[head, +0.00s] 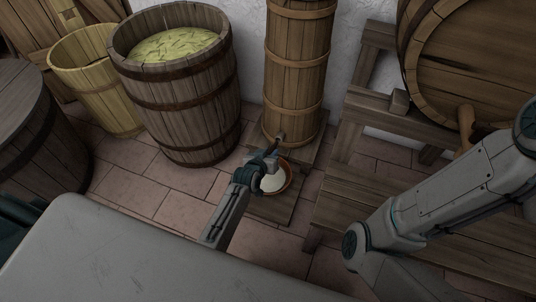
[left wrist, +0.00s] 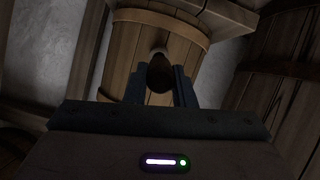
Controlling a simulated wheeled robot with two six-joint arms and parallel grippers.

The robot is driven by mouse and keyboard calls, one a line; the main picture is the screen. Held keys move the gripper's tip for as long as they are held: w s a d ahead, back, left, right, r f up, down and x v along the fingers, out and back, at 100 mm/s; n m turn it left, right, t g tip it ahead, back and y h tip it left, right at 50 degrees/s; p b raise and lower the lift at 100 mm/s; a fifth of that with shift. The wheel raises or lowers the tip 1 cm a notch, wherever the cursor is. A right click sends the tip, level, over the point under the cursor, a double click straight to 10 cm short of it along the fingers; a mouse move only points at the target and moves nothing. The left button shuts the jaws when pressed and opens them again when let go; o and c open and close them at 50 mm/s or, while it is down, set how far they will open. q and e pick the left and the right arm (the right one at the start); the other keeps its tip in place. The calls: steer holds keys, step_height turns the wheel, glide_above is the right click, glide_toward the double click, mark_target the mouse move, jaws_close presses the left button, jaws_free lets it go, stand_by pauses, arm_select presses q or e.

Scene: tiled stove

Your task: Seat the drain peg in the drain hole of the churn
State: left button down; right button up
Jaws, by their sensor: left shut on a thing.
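The churn (head: 297,65) is a tall narrow staved wooden vessel with hoops, standing upright at the back centre; its lower staves also fill the middle of the left wrist view (left wrist: 135,55). My left gripper (head: 271,154) is low in front of the churn's foot. In the left wrist view its fingers (left wrist: 172,88) are shut on the dark brown drain peg (left wrist: 160,75), which points toward the churn wall. A pale rounded rim (left wrist: 159,51) shows just past the peg, at the drain hole. The hole itself is hidden, and I cannot tell whether the peg touches it. My right gripper is out of view.
A brown bowl of white liquid (head: 289,179) stands below the gripper on a wooden board (head: 272,209). A large open tub (head: 180,105) and a smaller pale tub (head: 100,90) stand left. A barrel (head: 470,60) rests on a wooden stand (head: 375,95) at right.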

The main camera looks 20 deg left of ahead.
mark_target(271, 148)
arm_select(q)
steer(key=shift+w, duration=0.15)
steer(key=shift+p, duration=0.8)
stand_by(1.5)
steer(key=shift+w+r+b+x, duration=0.15)
steer(key=shift+b+x, duration=0.4)
steer(key=shift+x, duration=0.55)
steer(key=shift+w+r+b+x, duration=0.1)
steer(key=shift+r+b+x, duration=0.15)
steer(key=shift+b+x, duration=0.6)
steer(key=c, duration=1.1)
jaws_free()
steer(key=shift+w+f+p, duration=0.1)
steer(key=shift+w+p, duration=0.15)
steer(key=shift+p, duration=0.05)
steer(key=shift+c, duration=0.2)
steer(key=p+v, duration=0.4)
steer(key=v, duration=0.6)
steer(key=shift+s+r+p, duration=0.2)
steer(key=shift+s+p, duration=0.1)
steer(key=shift+s, duration=0.05)
